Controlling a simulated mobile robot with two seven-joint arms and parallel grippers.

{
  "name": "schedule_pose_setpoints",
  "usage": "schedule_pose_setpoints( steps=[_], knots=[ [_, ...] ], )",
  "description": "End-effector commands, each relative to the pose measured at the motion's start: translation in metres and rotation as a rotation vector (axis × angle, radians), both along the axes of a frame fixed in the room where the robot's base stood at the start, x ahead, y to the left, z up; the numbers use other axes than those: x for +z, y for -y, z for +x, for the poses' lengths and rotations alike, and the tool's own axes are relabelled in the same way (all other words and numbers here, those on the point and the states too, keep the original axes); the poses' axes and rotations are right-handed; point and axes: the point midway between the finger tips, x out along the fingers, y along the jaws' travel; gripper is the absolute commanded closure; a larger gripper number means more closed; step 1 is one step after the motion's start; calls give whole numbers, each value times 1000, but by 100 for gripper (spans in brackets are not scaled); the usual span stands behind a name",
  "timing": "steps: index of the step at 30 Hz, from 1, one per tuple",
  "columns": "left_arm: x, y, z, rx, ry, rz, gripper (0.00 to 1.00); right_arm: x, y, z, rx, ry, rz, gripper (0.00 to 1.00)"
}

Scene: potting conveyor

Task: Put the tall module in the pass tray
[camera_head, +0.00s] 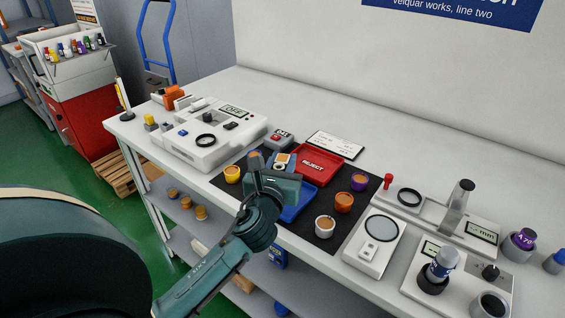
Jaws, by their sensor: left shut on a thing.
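My left gripper (270,178) is over the dark mat, seen mostly from behind and above. It is shut on a module that its own body largely hides; a grey body with a tan top (255,158), which looks like the tall module, shows at its far left side. The blue tray (297,210), which I take for the pass tray, lies on the mat just below and right of the gripper, partly covered by it. Whether the module touches anything below cannot be seen. My right gripper is not in view.
A red REJECT tray (321,158) lies behind the blue tray. Yellow (232,175), orange (344,203), purple (359,183) and white (325,228) modules stand around on the mat (312,243). A white device (208,138) is left; gauges (374,245) stand right.

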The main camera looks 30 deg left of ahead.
Motion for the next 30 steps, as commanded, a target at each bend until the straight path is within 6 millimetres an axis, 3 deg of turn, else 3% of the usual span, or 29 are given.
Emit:
schedule_pose_setpoints(
  steps=[3,4,11,21,30],
  knots=[
    [-4,0,0,0,1,1,100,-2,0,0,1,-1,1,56],
    [-3,0,0,0,0,1,71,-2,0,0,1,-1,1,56],
    [-3,0,0,0,0,1,52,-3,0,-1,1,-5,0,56],
    [1,1,-2,-1,-1,-1,51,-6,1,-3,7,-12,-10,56],
    [-2,19,-57,-2,-3,-2,51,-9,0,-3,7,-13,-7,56]
  ],
)
